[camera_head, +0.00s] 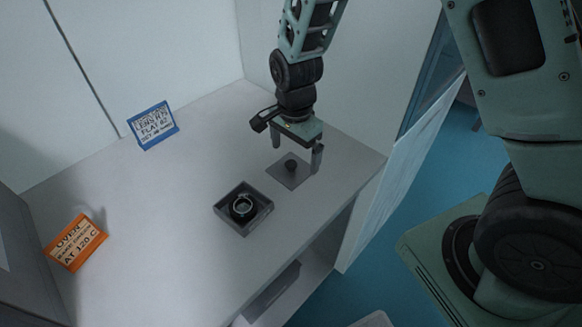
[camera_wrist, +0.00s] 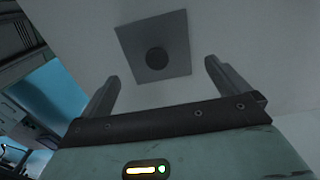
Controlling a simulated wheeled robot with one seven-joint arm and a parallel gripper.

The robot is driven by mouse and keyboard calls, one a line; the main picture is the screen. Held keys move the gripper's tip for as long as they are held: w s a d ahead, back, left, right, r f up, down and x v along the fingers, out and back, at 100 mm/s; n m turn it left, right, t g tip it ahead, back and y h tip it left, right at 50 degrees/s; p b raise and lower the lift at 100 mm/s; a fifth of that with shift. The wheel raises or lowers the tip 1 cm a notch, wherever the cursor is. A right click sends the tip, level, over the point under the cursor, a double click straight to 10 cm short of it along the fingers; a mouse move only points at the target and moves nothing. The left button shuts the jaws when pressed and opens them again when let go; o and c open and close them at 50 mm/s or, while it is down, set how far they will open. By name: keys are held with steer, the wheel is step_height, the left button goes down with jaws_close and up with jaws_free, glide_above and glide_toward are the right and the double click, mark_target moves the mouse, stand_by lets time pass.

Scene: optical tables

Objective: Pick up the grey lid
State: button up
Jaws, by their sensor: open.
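The grey lid (camera_head: 284,176) is a flat square plate with a round dark knob (camera_head: 291,165) in its middle. It lies flat on the table near the right edge. My gripper (camera_head: 296,161) is above it, pointing down, with its fingers apart and nothing between them. In the wrist view the lid (camera_wrist: 130,40) shows whole, just beyond the fingertips of my gripper (camera_wrist: 160,72), with the knob roughly between their lines. The gap in height between fingertips and knob is hard to tell.
A dark open square box (camera_head: 221,209) holding a black ring-shaped part (camera_head: 242,207) stands left of the lid on the pale table (camera_head: 150,230). A blue-framed sign (camera_head: 153,126) stands at the back and an orange sign (camera_head: 75,243) at left. The table's edge drops off at right.

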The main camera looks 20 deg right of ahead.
steer(key=shift+f, duration=1.35)
steer(key=c, duration=0.9)
steer(key=shift+r, duration=0.1)
